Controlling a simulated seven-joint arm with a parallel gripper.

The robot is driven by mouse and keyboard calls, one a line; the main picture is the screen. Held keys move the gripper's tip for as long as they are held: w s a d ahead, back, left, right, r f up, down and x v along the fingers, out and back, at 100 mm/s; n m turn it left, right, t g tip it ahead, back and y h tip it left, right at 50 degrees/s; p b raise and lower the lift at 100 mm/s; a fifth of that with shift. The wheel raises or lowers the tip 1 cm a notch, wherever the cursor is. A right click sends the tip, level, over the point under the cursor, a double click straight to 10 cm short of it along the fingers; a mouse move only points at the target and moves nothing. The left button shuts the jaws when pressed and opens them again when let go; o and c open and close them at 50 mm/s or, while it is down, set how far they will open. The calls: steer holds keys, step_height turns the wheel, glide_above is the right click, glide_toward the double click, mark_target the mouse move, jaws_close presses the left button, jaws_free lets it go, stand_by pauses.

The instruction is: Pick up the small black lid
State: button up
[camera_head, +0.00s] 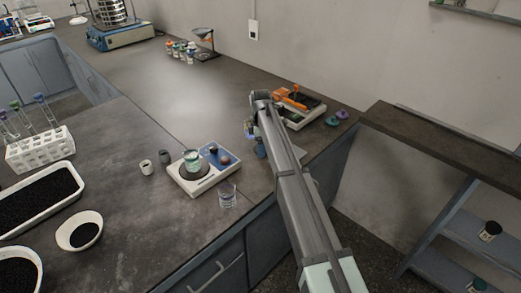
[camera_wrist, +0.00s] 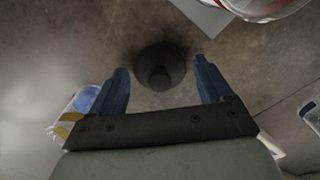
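The small black lid (camera_wrist: 160,66) is a dark round disc with a raised knob, lying on the grey worktop in the wrist view. My gripper (camera_wrist: 161,73) is open, with one blue finger on each side of the lid in the picture. I see no finger touching it, and the height between the fingers and the lid is hard to judge. In the head view my gripper (camera_head: 256,143) is over the bench, left of the orange device. The lid cannot be made out there, probably hidden by the arm.
A white balance (camera_head: 194,184) with a jar on it and a clear beaker (camera_head: 228,195) stand left of my arm. An orange-topped device (camera_head: 297,105) is close on the right, with two coloured rings (camera_head: 338,117). The central bench (camera_head: 170,95) is clear.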

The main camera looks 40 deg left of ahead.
steer(key=c, duration=0.8)
step_height(320, 180, up, 9)
steer(key=shift+s+a+r, duration=0.2)
steer(key=shift+r, duration=0.1)
steer(key=shift+s+a+r, duration=1.1)
steer(key=shift+s+r, duration=0.15)
steer(key=shift+s, duration=3.1)
steer(key=shift+s+a+r, duration=1.05)
steer(key=shift+s+r, duration=0.15)
steer(key=shift+s, duration=3.1)
steer(key=shift+s+a+r, duration=1.1)
steer(key=shift+s+r, duration=0.15)
steer(key=shift+s, duration=3.1)
